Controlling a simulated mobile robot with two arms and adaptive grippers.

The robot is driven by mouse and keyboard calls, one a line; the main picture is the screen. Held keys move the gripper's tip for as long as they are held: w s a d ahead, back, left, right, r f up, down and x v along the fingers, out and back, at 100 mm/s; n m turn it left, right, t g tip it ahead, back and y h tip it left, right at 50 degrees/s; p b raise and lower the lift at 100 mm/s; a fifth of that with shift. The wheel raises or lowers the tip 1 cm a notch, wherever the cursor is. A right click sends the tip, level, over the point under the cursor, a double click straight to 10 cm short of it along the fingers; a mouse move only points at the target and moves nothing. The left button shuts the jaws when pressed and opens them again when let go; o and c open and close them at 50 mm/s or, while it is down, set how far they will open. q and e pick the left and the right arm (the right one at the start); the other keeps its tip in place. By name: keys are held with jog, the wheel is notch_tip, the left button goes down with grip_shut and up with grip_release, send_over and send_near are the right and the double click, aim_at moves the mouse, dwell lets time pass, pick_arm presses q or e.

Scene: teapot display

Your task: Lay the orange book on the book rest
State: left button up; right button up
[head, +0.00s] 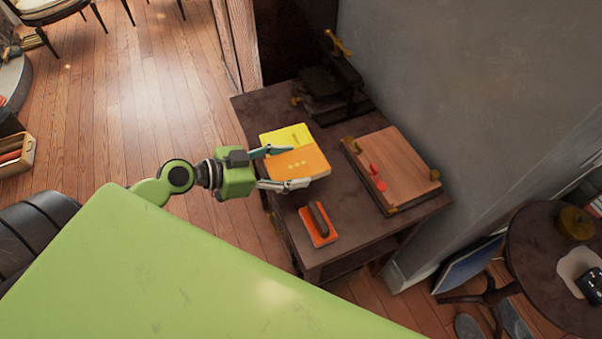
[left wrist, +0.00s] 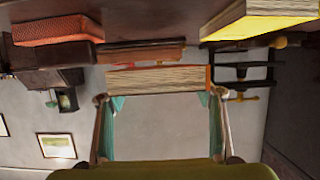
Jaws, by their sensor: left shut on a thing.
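The orange book (head: 303,162) is held flat between the two fingers of my left gripper (head: 299,166), which is shut on it. In the left wrist view, which is upside down, the pages of the orange book (left wrist: 158,80) face the camera, and it appears raised above the table top. A wooden board with red pieces on it and brass-coloured fittings, apparently the book rest (head: 395,165), stands to the right of the book on the table. The book and the rest are apart. My right gripper is not in view.
A yellow book (head: 285,136) lies on the dark table (head: 355,228) just behind the orange one. An orange block with a dark handle (head: 318,224) lies near the front edge. A dark press (head: 330,85) stands at the back. A grey wall (head: 460,90) rises behind the rest.

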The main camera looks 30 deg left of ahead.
aim_at(299, 169)
pick_arm(q)
jog(key=shift+w+d+f, duration=0.35)
jog(key=shift+w+f, duration=0.05)
jog(key=shift+f, duration=0.2)
jog(key=shift+w+d+f, duration=0.35)
jog(key=shift+f, duration=0.2)
jog(key=f, duration=0.3)
jog(key=shift+w+d+f, duration=0.15)
jog(key=shift+w+d, duration=0.1)
jog(key=shift+f, duration=0.4)
jog(key=o, duration=1.2)
jog(key=shift+s, duration=0.1)
